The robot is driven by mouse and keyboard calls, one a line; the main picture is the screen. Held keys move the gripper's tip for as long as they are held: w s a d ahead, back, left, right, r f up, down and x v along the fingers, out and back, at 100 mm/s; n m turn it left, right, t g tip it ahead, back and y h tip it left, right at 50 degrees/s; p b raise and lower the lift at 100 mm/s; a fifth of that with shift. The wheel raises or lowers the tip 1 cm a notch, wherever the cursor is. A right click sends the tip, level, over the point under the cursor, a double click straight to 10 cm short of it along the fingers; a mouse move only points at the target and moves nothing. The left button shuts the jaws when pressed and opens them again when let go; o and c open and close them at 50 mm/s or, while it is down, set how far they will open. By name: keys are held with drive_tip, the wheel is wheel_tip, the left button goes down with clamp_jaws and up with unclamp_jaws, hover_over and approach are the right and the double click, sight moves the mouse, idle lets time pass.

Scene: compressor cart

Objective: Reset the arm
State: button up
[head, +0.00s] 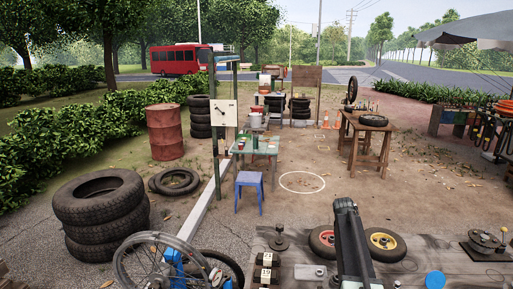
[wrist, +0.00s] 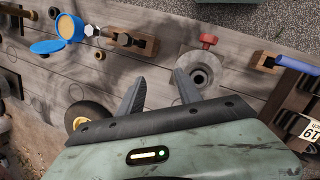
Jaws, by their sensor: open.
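My gripper (wrist: 158,88) shows in the wrist view with its two dark fingers spread apart and nothing between them. It is above a weathered plank bench top (wrist: 150,65). A round grey metal part (wrist: 201,70) with a red knob (wrist: 208,41) is just beyond the right fingertip. A small wheel with a yellow hub (wrist: 88,112) is left of the left finger, partly hidden by my gripper's body. In the head view my dark arm (head: 350,240) reaches over the bench (head: 300,248); its fingers cannot be made out there.
The bench also holds a red-hubbed wheel (head: 322,241), a yellow-hubbed wheel (head: 383,243), a blue disc (head: 435,280) and metal parts on a dark plate (head: 486,245). A spoked wheel (head: 160,262) stands at the left. Open dirt ground lies beyond, around a white circle (head: 302,173).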

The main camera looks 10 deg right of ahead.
drive_tip(key=s+a+f+m+y+b, duration=0.1)
drive_tip(key=s+a, duration=0.4)
drive_tip(key=a, duration=0.4)
drive_tip(key=s+a+f+m+t+b, duration=0.1)
drive_tip(key=s+a, duration=0.4)
drive_tip(key=a, duration=0.5)
drive_tip(key=s+a+f+m+t+y+b, duration=0.1)
drive_tip(key=s+a+f, duration=0.2)
drive_tip(key=a, duration=0.6)
drive_tip(key=shift+s+a+y, duration=0.3)
drive_tip(key=shift+s+a, duration=0.05)
drive_tip(key=shift+s, duration=0.75)
drive_tip(key=shift+c, duration=0.5)
drive_tip(key=shift+d, duration=0.15)
